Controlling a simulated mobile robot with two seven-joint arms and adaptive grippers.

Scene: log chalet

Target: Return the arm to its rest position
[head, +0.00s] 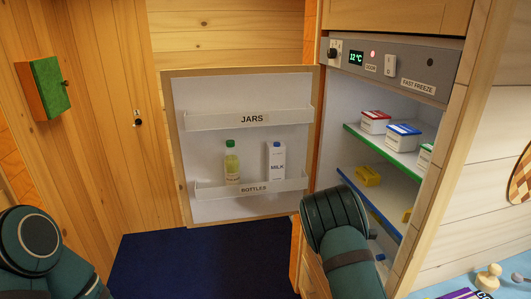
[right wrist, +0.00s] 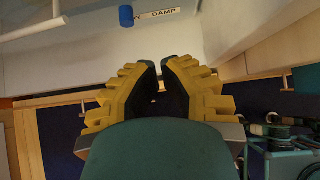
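My right arm (head: 340,225) shows in the head view as a dark green link in front of the open fridge's lower opening; its gripper is hidden there. In the right wrist view my right gripper (right wrist: 159,66) has yellow fingers with dark inner pads. A narrow gap shows between the fingertips, and nothing is seen held. My left arm (head: 40,245) shows at the lower left of the head view; its gripper is out of frame.
The fridge door (head: 248,95) stands open, its racks holding a green-capped bottle (head: 231,163) and a milk carton (head: 275,163). Tubs (head: 403,136) and a yellow item (head: 367,176) sit on the shelves. A counter (head: 447,288) is at lower right. The blue floor (head: 200,262) looks clear.

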